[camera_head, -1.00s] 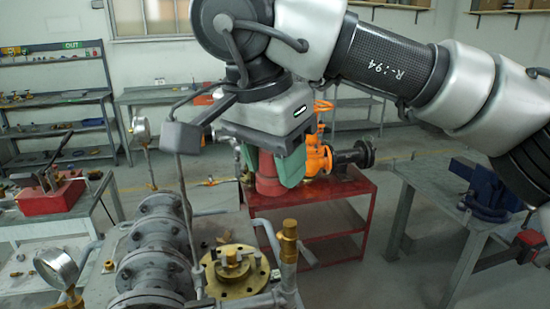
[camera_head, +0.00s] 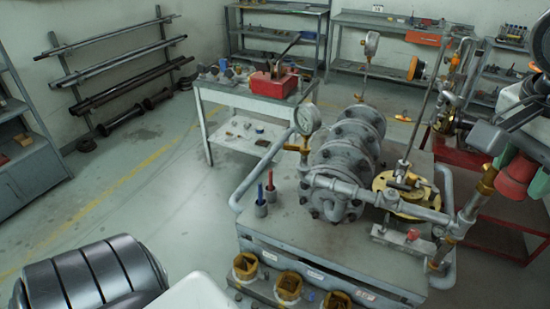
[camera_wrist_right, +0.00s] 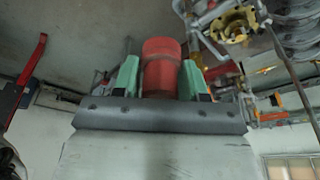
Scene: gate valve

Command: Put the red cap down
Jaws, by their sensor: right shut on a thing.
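In the right wrist view the red cap (camera_wrist_right: 162,66) sits between the two green fingers of the gripper (camera_wrist_right: 160,78), one on each side. My left gripper is not in view.
A grey bench with a flanged valve assembly (camera_head: 345,150), a brass flange (camera_head: 402,195) and pipes stands in the middle. Gauges and an upright rod rise from it. A side table (camera_head: 240,92) holds a red tool. Open floor lies at left.

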